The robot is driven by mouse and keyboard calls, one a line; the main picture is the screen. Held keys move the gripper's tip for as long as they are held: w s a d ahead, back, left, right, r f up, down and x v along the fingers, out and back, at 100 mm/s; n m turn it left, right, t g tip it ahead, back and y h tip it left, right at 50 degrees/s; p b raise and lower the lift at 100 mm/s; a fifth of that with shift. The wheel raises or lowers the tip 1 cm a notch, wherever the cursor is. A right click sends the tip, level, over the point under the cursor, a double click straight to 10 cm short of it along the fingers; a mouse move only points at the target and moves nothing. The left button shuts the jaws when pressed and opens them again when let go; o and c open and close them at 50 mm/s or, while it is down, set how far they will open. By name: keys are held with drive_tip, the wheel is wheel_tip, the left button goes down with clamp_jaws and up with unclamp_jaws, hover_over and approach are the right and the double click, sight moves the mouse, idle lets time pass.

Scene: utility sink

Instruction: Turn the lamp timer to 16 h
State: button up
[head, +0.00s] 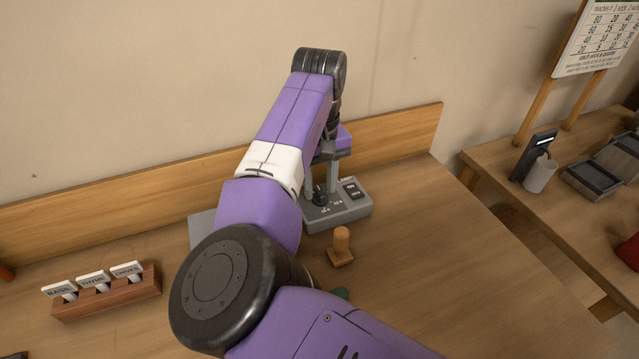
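The lamp timer is a grey box (350,211) on the wooden bench, with a black dial knob (320,198) on its top face. Small markings beside the knob are too small to read, so its setting cannot be told. My gripper (320,182) points down over the box. Its two grey fingers are apart, one to the left and one to the right above the knob. I see no clear contact with the knob. My arm hides part of the box's left side.
A black switch panel (353,189) is at the box's right end. A wooden peg (341,246) stands in front. A rack of labelled tags (108,293) is at left. A wooden backboard (396,133) runs behind. Bench right of the box is clear.

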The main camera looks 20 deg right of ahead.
drive_tip(key=shift+c, duration=0.5)
clamp_jaws()
